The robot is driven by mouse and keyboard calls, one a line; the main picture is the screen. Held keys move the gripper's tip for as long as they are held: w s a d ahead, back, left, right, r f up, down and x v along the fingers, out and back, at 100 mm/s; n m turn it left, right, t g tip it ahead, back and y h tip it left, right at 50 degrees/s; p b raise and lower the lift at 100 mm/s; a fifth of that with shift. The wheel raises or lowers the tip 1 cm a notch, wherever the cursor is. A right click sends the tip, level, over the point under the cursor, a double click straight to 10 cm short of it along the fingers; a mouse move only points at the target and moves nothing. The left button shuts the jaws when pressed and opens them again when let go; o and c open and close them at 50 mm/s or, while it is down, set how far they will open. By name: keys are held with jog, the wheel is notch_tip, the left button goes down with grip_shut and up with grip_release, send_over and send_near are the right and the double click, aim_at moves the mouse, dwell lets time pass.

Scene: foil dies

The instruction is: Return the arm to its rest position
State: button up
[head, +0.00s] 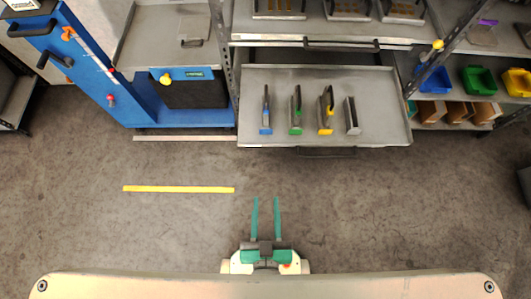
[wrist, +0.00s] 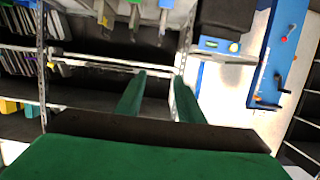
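My gripper (head: 266,201) is at the bottom middle of the head view, close to my own body and over bare floor. Its two long green fingers point up the picture, apart and parallel, with nothing between them. In the wrist view my gripper (wrist: 159,78) also shows its green fingers apart and empty. The pulled-out drawer (head: 385,125) lies beyond the fingertips, clear of them. In it stand a blue-marked die (head: 266,112), a green-marked die (head: 296,112), a yellow-marked die (head: 326,112) and a plain grey die (head: 351,117).
A blue machine (head: 100,75) with handles stands at the upper left. A shelf with a blue bin (head: 435,82), a green bin (head: 479,81) and a yellow bin (head: 517,82) is at the upper right. A yellow strip (head: 178,189) marks the floor. The floor around my gripper is clear.

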jog(key=s+r, duration=0.2)
jog(key=shift+r, duration=0.35)
dwell(1.2)
